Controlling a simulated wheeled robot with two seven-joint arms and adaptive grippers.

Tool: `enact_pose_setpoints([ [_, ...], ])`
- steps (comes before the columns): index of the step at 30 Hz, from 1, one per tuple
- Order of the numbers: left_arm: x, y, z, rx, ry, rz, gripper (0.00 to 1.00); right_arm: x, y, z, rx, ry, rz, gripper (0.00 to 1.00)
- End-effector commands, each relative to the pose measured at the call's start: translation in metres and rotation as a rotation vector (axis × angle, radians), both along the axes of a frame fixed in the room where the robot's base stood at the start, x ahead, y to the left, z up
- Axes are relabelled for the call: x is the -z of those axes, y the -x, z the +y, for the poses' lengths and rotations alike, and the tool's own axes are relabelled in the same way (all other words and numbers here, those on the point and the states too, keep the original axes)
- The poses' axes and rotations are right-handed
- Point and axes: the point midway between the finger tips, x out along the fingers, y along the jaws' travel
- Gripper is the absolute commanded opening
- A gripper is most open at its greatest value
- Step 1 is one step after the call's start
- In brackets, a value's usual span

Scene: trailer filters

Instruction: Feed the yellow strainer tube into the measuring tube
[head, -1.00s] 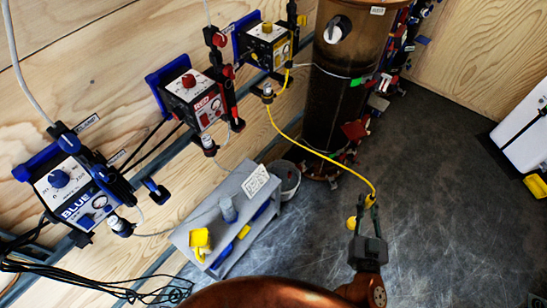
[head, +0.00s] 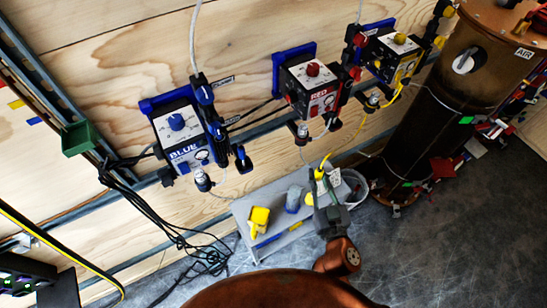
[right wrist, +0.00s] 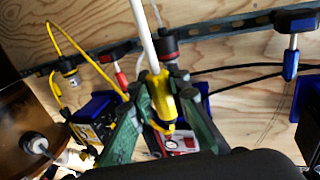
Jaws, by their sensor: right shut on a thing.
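My right gripper (head: 319,186) is shut on the yellow strainer tube (head: 320,174), gripping its yellow end fitting. In the right wrist view, the yellow fitting (right wrist: 162,97) sits between the two dark green fingers (right wrist: 160,84). The yellow hose runs from the fitting up to the yellow-marked box (head: 397,58). A grey-blue cylinder (head: 295,199) stands on the small grey bench just left of the gripper; it may be the measuring tube, but I cannot be sure. The gripper appears beside it in the head view. My left gripper is not in view.
The grey bench (head: 268,243) also carries a yellow block (head: 258,219). A white bucket (head: 356,186) stands right of the gripper, near the tall brown tank (head: 440,110). Red (head: 310,90) and blue (head: 180,138) boxes hang on the wooden wall. Black cables (head: 175,230) hang at left.

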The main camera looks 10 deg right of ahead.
Motion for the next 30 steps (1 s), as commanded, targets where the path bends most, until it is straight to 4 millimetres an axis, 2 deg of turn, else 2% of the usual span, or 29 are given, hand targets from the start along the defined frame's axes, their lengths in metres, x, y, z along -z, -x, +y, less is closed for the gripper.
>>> enact_pose_setpoints([
  [1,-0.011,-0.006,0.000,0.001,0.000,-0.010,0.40,-0.008,-0.006,0.007,-0.041,0.008,-0.006,0.00],
  [7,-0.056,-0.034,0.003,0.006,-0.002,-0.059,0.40,-0.011,-0.040,0.040,-0.290,0.014,-0.006,0.00],
  [12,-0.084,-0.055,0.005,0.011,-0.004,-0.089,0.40,-0.005,-0.059,0.044,-0.462,0.006,-0.001,0.00],
  [15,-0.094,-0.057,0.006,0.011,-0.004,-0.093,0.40,-0.003,-0.066,0.041,-0.525,0.003,-0.001,0.00],
  [20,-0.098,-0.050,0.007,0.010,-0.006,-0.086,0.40,0.001,-0.070,0.037,-0.574,0.000,0.001,0.00],
  [30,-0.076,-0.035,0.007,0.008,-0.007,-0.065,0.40,0.024,-0.069,0.036,-0.578,0.001,0.002,0.00],
])
